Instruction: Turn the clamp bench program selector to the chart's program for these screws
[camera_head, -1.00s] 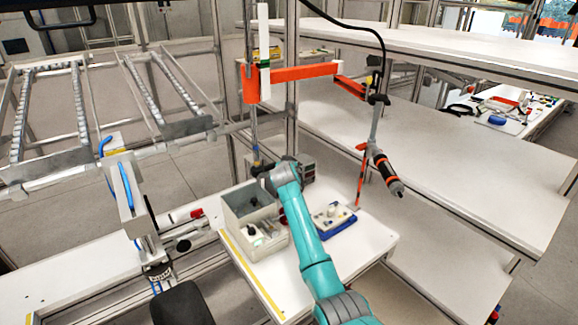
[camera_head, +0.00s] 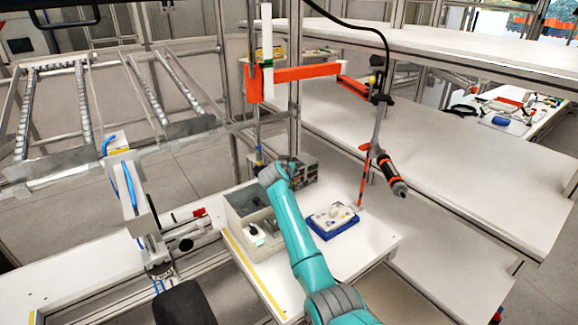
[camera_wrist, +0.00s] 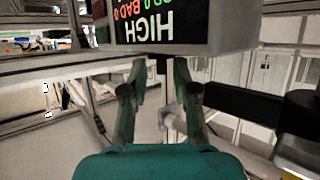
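In the wrist view, a grey box with a black display panel (camera_wrist: 160,26) fills the top. Its upside-down lettering reads "HIGH" in white, with "BAD 0" and other coloured text. Whether the fingertips touch the box is unclear. My fingers are hidden there. I cannot make out a selector knob, a chart or screws with certainty.
A grey open bin (camera_head: 240,205) stands left of my arm. A blue tray (camera_head: 345,226) with a white block is to its right. A black and orange screwdriver (camera_head: 389,173) hangs over the bench's right side. The bench's front right is clear.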

